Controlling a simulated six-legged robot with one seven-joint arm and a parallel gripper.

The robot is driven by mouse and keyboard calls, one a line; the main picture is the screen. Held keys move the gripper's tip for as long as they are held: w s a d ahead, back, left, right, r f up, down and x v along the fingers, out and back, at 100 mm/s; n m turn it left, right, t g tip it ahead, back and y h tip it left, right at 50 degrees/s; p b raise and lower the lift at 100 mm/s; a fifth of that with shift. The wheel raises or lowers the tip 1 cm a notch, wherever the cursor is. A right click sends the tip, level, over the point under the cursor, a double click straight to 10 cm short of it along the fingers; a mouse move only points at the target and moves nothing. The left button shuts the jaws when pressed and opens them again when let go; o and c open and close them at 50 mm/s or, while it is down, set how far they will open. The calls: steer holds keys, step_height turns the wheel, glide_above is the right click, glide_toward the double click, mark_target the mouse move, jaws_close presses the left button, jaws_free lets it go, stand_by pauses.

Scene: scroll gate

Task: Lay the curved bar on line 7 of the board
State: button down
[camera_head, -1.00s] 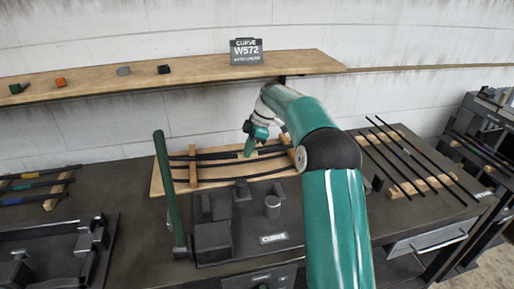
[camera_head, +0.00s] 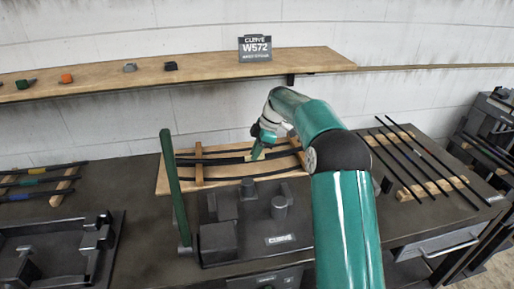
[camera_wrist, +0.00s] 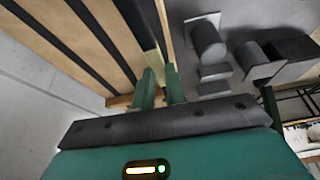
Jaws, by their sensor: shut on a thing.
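My gripper (camera_head: 257,151) is at the wooden board (camera_head: 167,184) on the bench. In the wrist view my gripper (camera_wrist: 160,84) is shut on a dark curved bar (camera_wrist: 134,20) at its yellowish band. In the head view this bar (camera_head: 215,161) runs along the upper part of the board. Other dark curved bars (camera_wrist: 92,22) lie beside it, across the wooden crosspieces (camera_head: 199,165). My arm hides the board's right end. No line numbers are readable, so I cannot tell which line is 7.
A bending fixture (camera_head: 216,240) with grey blocks and a tall green lever (camera_head: 172,180) stands in front of the board. Straight rods lie on a wooden rack (camera_head: 428,188) at right. A shelf (camera_head: 210,74) with a "CURVE W572" sign (camera_head: 255,48) runs behind.

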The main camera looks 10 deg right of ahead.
steer(key=shift+s+f, duration=0.15)
steer(key=shift+f, duration=0.25)
steer(key=shift+w+f, duration=0.2)
steer(key=shift+f, duration=0.55)
steer(key=shift+s+f, duration=0.1)
steer(key=shift+f, duration=1.1)
steer(key=c, duration=1.3)
jaws_free()
steer(key=shift+c, duration=0.2)
steer(key=shift+f, duration=0.1)
steer(key=shift+d, duration=0.1)
steer(key=v, duration=1.3)
steer(key=shift+d+r, duration=0.15)
steer(key=shift+r, duration=0.2)
